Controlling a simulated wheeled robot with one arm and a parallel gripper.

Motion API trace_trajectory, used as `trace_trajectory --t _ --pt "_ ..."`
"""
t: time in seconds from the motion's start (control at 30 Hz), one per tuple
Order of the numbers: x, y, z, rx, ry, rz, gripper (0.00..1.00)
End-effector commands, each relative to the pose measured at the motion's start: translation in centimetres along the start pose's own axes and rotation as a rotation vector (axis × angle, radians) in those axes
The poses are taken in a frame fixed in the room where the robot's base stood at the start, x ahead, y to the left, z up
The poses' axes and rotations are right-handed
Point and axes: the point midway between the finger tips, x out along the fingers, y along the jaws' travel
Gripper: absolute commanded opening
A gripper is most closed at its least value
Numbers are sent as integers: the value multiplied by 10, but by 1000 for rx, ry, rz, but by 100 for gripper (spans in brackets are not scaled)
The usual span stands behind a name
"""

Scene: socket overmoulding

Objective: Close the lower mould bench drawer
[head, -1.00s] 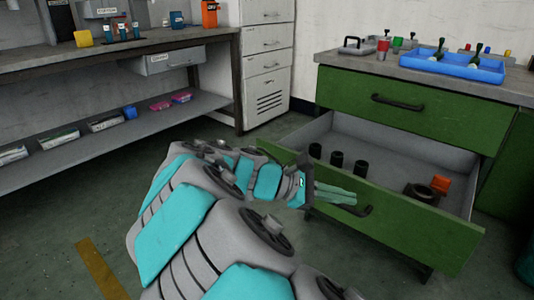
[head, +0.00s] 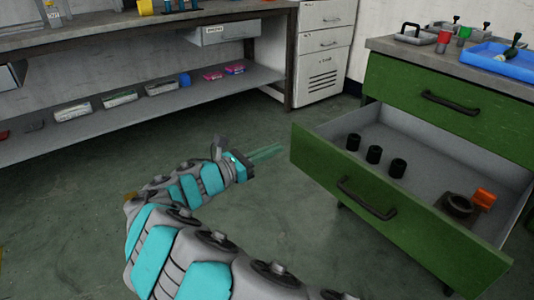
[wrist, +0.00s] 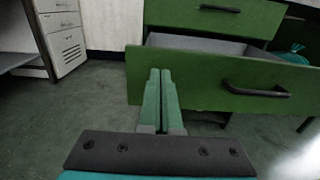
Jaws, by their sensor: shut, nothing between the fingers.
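The lower mould bench drawer (head: 383,202) is green-fronted and pulled well out, with a dark bar handle (head: 366,198). Inside it are black cylinders (head: 374,154), a dark ring-shaped part (head: 459,205) and an orange block (head: 483,199). My gripper (head: 280,149) is shut and empty, left of the drawer's left front corner. In the wrist view my gripper (wrist: 160,72) points forward at the left end of the drawer front (wrist: 205,80), and its handle (wrist: 255,91) lies to the right. I cannot tell whether the fingertips touch the drawer front.
The upper drawer (head: 450,105) of the green bench is shut. A blue tray (head: 500,58) and small coloured parts stand on the bench top. A grey cabinet (head: 322,50) and a workbench with a lower shelf (head: 140,110) stand behind. The floor left of the drawer is clear.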

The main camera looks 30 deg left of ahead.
Motion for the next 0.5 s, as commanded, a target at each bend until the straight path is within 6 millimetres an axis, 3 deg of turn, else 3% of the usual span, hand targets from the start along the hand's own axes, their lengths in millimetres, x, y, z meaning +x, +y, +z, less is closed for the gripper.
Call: trace_trajectory --t 0.3,0.5 --pt "63 -2 -2 -2 0 -5 0" --pt "85 -1 -2 -2 1 0 0"
